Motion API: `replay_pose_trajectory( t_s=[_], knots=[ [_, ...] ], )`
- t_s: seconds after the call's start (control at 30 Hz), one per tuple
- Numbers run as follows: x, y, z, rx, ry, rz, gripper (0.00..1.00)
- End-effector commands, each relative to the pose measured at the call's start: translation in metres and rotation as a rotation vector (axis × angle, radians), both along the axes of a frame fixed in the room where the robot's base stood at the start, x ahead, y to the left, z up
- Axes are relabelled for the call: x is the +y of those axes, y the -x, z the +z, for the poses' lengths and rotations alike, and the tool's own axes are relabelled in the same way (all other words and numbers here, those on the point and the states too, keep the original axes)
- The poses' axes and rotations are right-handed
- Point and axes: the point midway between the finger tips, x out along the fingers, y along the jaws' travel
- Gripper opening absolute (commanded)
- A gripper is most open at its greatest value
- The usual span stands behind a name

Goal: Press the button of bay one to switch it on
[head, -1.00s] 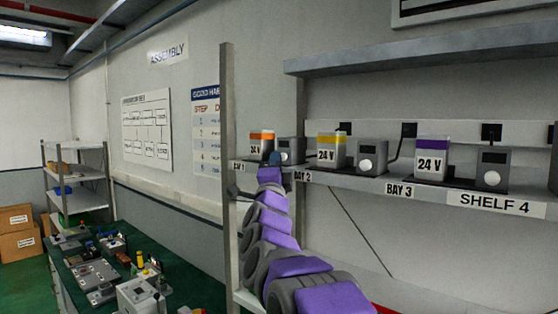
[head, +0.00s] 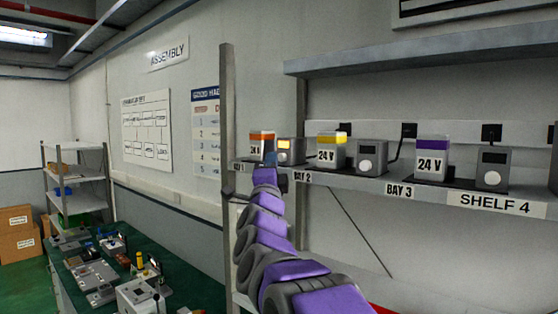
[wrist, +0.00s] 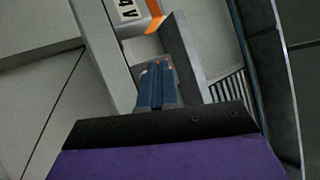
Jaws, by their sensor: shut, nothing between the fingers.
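My gripper (head: 269,155) is shut and empty, in front of the battery and the unit's left side. In the wrist view the blue-grey fingers (wrist: 157,88) are together beside a grey housing (wrist: 184,55); contact cannot be told.
The bay two unit (head: 371,158) and bay three unit (head: 492,168) stand to the right with dark screens, beside yellow-topped (head: 331,150) and purple-topped (head: 432,160) batteries. A shelf post (head: 226,120) stands close left of my arm. An upper shelf (head: 420,60) hangs above.

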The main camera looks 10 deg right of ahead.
Motion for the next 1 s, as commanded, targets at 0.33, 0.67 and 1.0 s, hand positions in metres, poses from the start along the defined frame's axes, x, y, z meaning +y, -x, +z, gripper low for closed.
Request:
replay_pose_trajectory(
  t_s=[0.33,0.67,1.0],
  knots=[
    [0.014,0.009,-0.001,0.003,0.002,0.004,0.00],
    [0.037,0.026,0.000,0.000,-0.001,0.003,0.00],
    [0.049,0.035,-0.001,0.002,0.000,0.001,0.00]
  ],
)
